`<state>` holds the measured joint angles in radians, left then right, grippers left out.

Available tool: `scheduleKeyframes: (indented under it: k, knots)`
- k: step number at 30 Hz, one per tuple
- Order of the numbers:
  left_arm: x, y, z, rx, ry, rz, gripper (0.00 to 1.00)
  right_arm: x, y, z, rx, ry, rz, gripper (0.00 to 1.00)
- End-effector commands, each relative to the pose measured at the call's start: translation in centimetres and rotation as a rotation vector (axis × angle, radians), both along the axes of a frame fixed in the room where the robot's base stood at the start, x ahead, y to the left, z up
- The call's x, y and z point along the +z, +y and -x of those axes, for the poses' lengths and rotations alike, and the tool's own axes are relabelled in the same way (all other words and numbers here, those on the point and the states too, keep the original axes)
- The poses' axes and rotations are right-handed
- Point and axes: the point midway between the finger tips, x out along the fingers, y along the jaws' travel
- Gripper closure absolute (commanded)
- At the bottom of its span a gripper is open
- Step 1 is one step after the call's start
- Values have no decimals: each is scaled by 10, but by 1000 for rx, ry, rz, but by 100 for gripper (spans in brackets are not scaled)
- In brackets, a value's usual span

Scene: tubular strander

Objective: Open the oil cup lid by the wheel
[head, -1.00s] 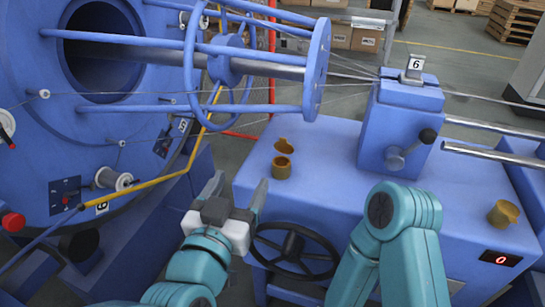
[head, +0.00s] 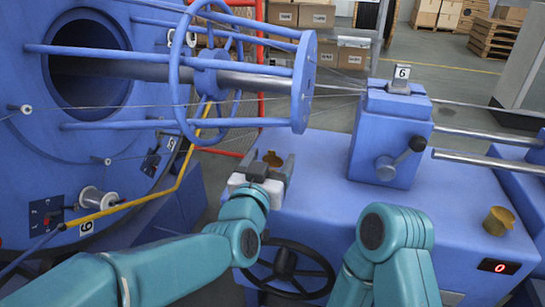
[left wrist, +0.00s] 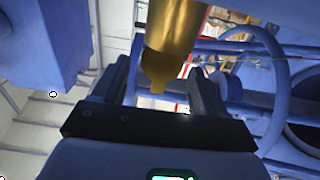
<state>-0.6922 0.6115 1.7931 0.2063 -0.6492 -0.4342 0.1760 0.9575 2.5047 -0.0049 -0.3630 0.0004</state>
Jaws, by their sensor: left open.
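The brass oil cup by the black handwheel (head: 285,270) is mostly hidden behind my left gripper (head: 263,166) in the head view. My left gripper is open, with one finger on each side of that tab. I cannot tell whether either finger touches it. My right gripper is out of view.
A second brass cup (head: 499,220) stands at the right of the blue housing (head: 325,200). A blue block with a lever (head: 392,140) stands behind. The blue cage (head: 300,80) overhangs the left side. The housing top between gripper and block is clear.

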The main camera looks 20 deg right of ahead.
Motion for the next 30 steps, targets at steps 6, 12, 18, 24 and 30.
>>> scheduleKeyframes:
  k: [6, 12, 18, 24, 30]
  knots:
    - [0, -9, -14, 0, 1, -1, 28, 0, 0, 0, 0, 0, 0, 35]
    - [0, -10, -15, 0, 0, 0, 28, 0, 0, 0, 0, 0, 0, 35]
    - [0, -10, -15, 0, 0, 0, 70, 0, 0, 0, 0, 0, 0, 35]
    - [3, -10, -15, 0, 6, -4, 79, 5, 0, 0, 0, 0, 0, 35]
    - [13, -12, -18, 2, 79, -55, 79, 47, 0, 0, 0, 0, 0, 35]
